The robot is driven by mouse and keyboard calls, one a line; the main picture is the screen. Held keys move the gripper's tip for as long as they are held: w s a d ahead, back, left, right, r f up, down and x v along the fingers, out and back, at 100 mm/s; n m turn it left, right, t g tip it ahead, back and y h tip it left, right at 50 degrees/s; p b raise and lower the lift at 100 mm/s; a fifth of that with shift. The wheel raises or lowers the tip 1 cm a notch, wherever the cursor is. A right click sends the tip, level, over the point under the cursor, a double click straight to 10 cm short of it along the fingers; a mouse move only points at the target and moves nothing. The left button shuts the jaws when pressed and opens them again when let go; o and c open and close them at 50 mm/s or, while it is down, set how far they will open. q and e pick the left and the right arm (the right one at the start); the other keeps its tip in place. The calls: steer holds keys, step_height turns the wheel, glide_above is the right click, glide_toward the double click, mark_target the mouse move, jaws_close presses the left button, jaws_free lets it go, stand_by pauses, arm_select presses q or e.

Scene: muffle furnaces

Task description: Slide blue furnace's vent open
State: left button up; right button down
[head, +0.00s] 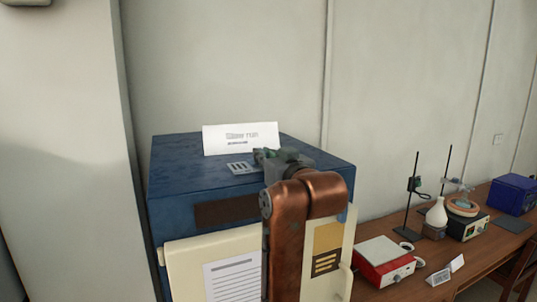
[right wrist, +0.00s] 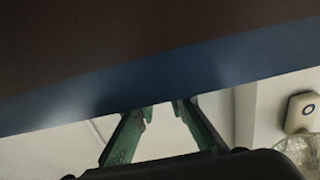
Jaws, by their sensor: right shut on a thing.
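The blue furnace (head: 177,181) stands at the centre of the head view, with a cream front below its blue top. Its vent, a small pale slotted plate (head: 241,167), lies on the top. My right gripper (head: 259,156) is at the vent's right end, low over the top, with green fingers. It is shut on the vent's slider, which the fingers and arm hide. The right wrist view shows the fingers (right wrist: 163,107) apart, their tips against a blue furnace surface (right wrist: 190,82); the held part cannot be seen there. My left gripper is not in view.
A white label card (head: 240,138) stands on the furnace top behind the vent. To the right, a wooden bench (head: 463,272) carries a red-and-white hotplate (head: 383,262), stands, glassware and a blue box (head: 513,194). The wall is close behind; space above the furnace is free.

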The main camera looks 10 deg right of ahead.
steer(key=c, duration=2.1)
jaws_free()
steer(key=shift+d, duration=0.2)
steer(key=shift+o, duration=0.7)
steer(key=shift+d, duration=0.1)
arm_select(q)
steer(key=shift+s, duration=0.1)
arm_select(e)
steer(key=s, duration=0.4)
steer(key=s+d, duration=0.1)
steer(key=s, duration=0.2)
steer(key=s+d, duration=0.1)
steer(key=s, duration=0.3)
steer(key=shift+s, duration=0.35)
